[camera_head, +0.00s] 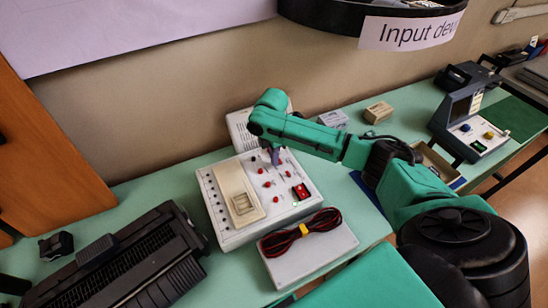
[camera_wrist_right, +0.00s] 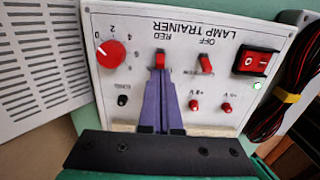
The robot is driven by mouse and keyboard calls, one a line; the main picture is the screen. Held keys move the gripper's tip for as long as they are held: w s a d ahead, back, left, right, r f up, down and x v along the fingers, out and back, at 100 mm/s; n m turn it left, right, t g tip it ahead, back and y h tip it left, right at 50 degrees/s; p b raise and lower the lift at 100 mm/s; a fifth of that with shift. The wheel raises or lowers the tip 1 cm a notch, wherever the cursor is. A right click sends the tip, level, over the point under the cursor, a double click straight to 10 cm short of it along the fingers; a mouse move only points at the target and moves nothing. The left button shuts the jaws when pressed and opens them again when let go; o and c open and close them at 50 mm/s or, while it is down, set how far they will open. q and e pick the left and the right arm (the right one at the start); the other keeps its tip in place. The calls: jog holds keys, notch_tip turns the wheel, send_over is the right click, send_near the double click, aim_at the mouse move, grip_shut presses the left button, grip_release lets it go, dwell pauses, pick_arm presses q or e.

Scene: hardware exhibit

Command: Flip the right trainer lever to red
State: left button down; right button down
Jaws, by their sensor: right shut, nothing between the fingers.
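The lamp trainer (camera_head: 229,238) is a white box with a cream block and several red knobs, lying on the green table in the head view. In the right wrist view its panel (camera_wrist_right: 215,45) appears upside down. One red-tipped lever (camera_wrist_right: 161,58) stands by the RED label, another red lever (camera_wrist_right: 206,63) by the OFF label. My right gripper (camera_head: 275,157) is over the trainer's far side. Its purple fingers (camera_wrist_right: 160,73) are shut and empty, tips right at the lever by RED; whether they touch cannot be told. My left gripper is not in view.
A red rocker switch (camera_wrist_right: 256,61) and a lit green lamp (camera_wrist_right: 257,86) sit beside the levers. A red-black cable bundle (camera_head: 300,233) lies on a white box in front. A dark typewriter-like machine (camera_head: 125,265) stands at left. A vented white box (camera_head: 238,128) is behind the trainer.

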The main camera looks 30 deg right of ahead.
jog(key=shift+d+r+y, duration=0.1)
jog(key=shift+d+y, duration=0.15)
jog(key=shift+y, duration=0.05)
jog(key=shift+d+p, duration=0.1)
jog(key=shift+p, duration=0.25)
jog(key=shift+d+r+y+p, duration=0.25)
jog(key=shift+d+y+p, duration=0.15)
jog(key=shift+y, duration=0.2)
jog(key=shift+d+f+y, duration=0.1)
jog(key=shift+d+y, duration=0.05)
jog(key=shift+y, duration=0.35)
jog(key=shift+p+v, duration=0.8)
jog(key=shift+p, duration=0.35)
jog(key=shift+a, duration=0.2)
